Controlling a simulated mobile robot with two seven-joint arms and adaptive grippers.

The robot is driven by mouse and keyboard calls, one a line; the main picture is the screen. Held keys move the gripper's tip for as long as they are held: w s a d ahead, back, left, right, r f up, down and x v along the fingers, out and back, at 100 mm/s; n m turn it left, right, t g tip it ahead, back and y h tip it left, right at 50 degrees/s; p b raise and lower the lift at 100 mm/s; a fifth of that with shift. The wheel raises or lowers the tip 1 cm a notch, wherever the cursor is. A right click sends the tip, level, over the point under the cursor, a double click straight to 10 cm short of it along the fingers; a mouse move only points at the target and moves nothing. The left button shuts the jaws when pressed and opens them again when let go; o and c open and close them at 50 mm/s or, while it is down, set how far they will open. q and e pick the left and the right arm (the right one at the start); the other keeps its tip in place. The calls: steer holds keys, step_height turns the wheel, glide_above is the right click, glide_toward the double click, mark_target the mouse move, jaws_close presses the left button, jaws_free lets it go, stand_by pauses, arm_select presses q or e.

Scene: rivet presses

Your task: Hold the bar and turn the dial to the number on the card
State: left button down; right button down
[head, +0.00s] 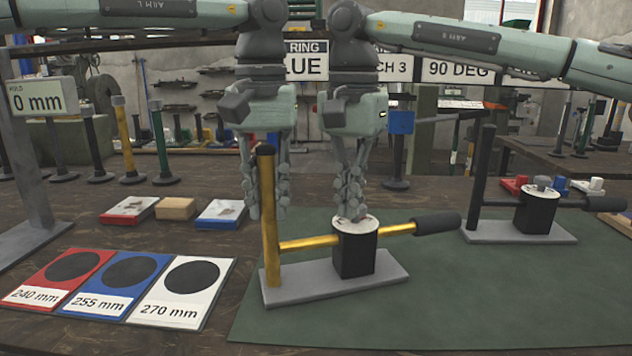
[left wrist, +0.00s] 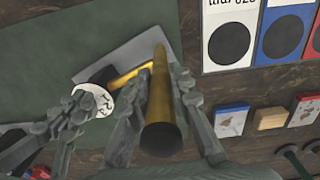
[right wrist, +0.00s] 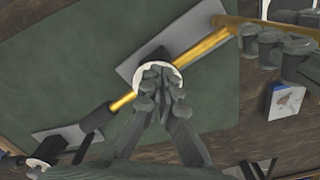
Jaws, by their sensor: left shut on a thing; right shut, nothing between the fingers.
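A yellow upright bar (head: 270,225) with a dark top stands on a grey base plate (head: 325,288). My left gripper (head: 265,205) is shut on this bar; the left wrist view shows the bar (left wrist: 161,95) between its fingers. A black block (head: 354,255) on the plate carries a white dial (head: 342,223) with dark marks, partly hidden by fingers. A yellow horizontal rod with a black handle (head: 436,224) passes at the block. My right gripper (head: 352,212) is shut and empty, fingertips down at the dial. The dial also shows in the left wrist view (left wrist: 95,101); its marks are unclear.
A second, dark press (head: 538,212) stands at right on the green mat (head: 420,310). Red, blue and white cards (head: 185,290) lie front left. Hanging signs include "90 DEG" (head: 458,70), others partly hidden by my arms. Small trays and several posts stand behind.

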steer(key=shift+w+d, duration=0.45)
steer(key=shift+w, duration=0.15)
stand_by(0.6)
steer(key=shift+a, duration=0.1)
stand_by(0.6)
steer(key=shift+s+a, duration=0.3)
steer(key=shift+a, duration=0.05)
step_height(320, 180, up, 6)
stand_by(0.6)
steer(key=c, duration=2.2)
jaws_free()
steer(key=shift+a, duration=0.1)
